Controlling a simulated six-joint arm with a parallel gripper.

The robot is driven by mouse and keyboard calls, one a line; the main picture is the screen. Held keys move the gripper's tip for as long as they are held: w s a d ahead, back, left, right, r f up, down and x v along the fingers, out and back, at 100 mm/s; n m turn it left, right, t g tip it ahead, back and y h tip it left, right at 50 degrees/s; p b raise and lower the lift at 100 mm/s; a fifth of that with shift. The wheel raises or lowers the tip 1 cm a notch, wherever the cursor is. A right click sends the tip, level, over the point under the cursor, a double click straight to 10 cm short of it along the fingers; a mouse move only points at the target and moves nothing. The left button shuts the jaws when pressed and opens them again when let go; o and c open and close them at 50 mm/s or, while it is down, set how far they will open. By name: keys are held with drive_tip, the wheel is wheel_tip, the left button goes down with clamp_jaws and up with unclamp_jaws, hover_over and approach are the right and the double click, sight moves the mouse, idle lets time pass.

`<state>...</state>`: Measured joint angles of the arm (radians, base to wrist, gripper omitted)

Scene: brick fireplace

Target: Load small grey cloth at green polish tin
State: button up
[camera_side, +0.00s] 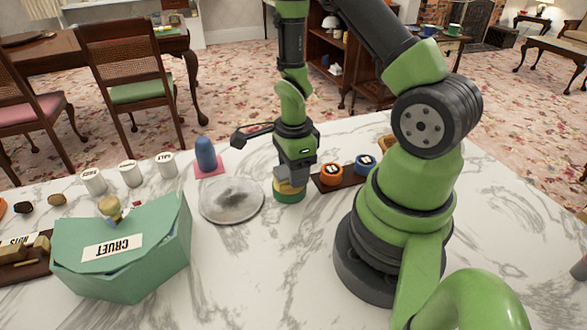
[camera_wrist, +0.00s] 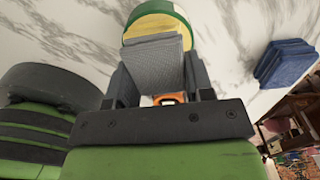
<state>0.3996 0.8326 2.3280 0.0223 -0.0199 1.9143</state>
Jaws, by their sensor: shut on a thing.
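My gripper (camera_side: 290,178) points down over the green polish tin (camera_side: 289,196), a low round tin with a green side and a yellow top. In the wrist view the tin (camera_wrist: 158,22) lies just beyond the fingertips. My gripper (camera_wrist: 160,75) is shut on the small grey cloth (camera_wrist: 152,64), a flat textured grey piece between the fingers. The cloth's far edge overlaps the tin's yellow top in that view; I cannot tell whether they touch. In the side view the cloth is hard to tell from the grey fingers.
An orange tin (camera_side: 331,174) and a blue tin (camera_side: 365,164) stand on a dark tray just right. A round grey plate (camera_side: 231,201) lies close left. A blue upright object (camera_side: 205,154), white jars (camera_side: 130,173) and a green CRUET box (camera_side: 125,262) stand farther left. Front marble is clear.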

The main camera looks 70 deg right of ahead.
drive_tip(key=shift+r, duration=3.3)
